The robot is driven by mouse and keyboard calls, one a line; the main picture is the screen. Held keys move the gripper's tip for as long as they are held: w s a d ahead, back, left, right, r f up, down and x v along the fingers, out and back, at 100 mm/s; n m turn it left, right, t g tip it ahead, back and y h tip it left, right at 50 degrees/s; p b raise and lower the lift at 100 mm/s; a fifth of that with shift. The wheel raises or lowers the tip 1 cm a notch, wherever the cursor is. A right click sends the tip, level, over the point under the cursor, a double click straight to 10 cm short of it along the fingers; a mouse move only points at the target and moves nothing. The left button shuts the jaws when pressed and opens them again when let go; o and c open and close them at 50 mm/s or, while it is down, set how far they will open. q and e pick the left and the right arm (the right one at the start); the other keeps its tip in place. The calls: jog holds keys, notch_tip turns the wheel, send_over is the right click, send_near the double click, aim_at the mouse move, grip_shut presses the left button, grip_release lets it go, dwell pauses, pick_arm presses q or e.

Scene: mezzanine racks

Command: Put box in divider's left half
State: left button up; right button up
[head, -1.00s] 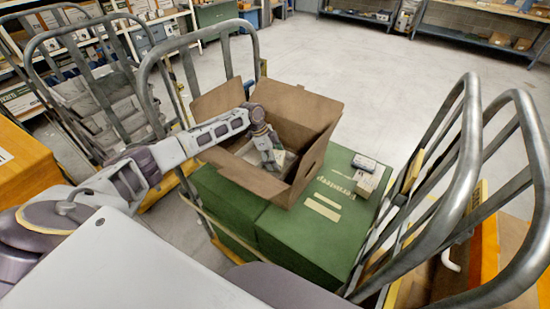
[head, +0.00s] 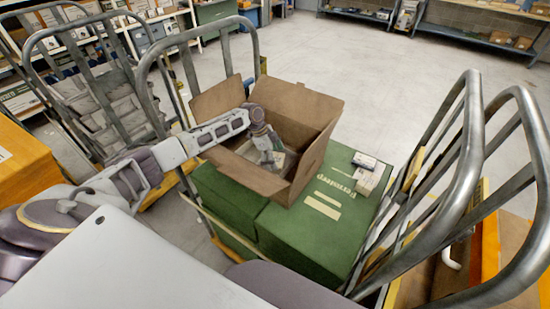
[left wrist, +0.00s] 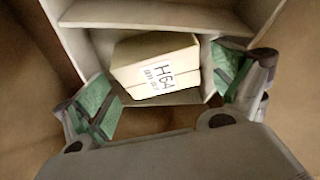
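The box (left wrist: 158,68), pale with the black print "H64", sits in a compartment of the beige divider (left wrist: 155,17) in the left wrist view. The divider is inside an open brown carton (head: 308,104) in the head view. My left gripper (head: 274,159) reaches down into this carton. In the left wrist view the left gripper (left wrist: 165,88) has its green-padded fingers spread on either side of the box, with small gaps showing. The head view does not show clearly which half holds the box. My right gripper is not in view.
The carton stands on green boxes (head: 305,235) on a cart with grey tube rails (head: 150,95). Two small boxes (head: 367,178) lie right of the carton. More tube rails (head: 450,180) rise at the right. Open floor (head: 390,100) lies behind.

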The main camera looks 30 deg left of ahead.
pick_arm(q)
jog(key=shift+r, duration=0.15)
jog(key=shift+r+p, duration=0.3)
jog(key=shift+r, duration=0.2)
jog(key=b+v, duration=0.3)
jog(key=v, duration=0.9)
